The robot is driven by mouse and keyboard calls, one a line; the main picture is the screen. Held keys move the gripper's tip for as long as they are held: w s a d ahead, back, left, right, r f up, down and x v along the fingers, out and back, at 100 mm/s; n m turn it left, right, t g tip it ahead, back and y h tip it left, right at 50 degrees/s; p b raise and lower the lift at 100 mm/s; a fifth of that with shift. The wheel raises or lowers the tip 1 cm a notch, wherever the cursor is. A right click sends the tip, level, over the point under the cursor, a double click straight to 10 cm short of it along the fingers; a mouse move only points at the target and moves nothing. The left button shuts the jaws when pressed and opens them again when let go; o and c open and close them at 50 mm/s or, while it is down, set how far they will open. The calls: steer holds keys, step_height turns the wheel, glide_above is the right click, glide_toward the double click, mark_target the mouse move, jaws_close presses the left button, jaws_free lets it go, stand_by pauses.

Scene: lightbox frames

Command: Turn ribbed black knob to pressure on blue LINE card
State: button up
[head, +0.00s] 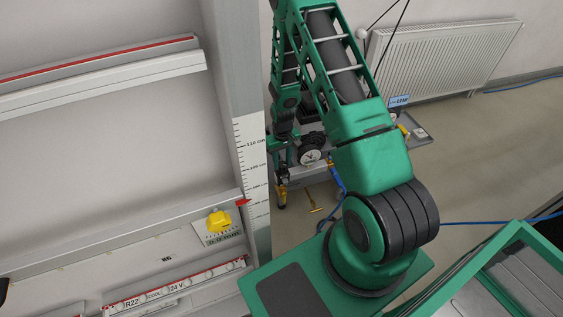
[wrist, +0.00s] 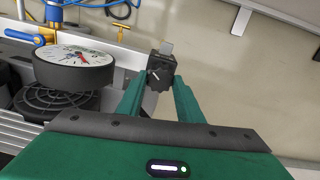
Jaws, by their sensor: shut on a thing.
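My gripper (wrist: 160,84) is shut on the black knob (wrist: 161,66) in the wrist view, with one green finger on each side. A pale pointer line shows on the knob's face, and a small grey piece sticks up behind it. The knob's ribs are too small to make out. In the head view the knob cannot be told apart. A round gauge with a white dial (wrist: 76,56) stands left of the gripper; it also shows in the head view (head: 311,157). Its reading is not legible. The small blue card (head: 399,101) is at the bench's back, partly behind my arm.
A grey bench (head: 425,133) carries the fittings. At left, a yellow knob (head: 218,220) sits on a wall panel. A white radiator (head: 445,55) stands at the back. Floor shows at right.

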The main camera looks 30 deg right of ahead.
mark_target(282, 163)
steer(key=shift+m, duration=1.5)
steer(key=o, duration=1.1)
steer(key=shift+c, duration=0.2)
step_height(282, 163, up, 11)
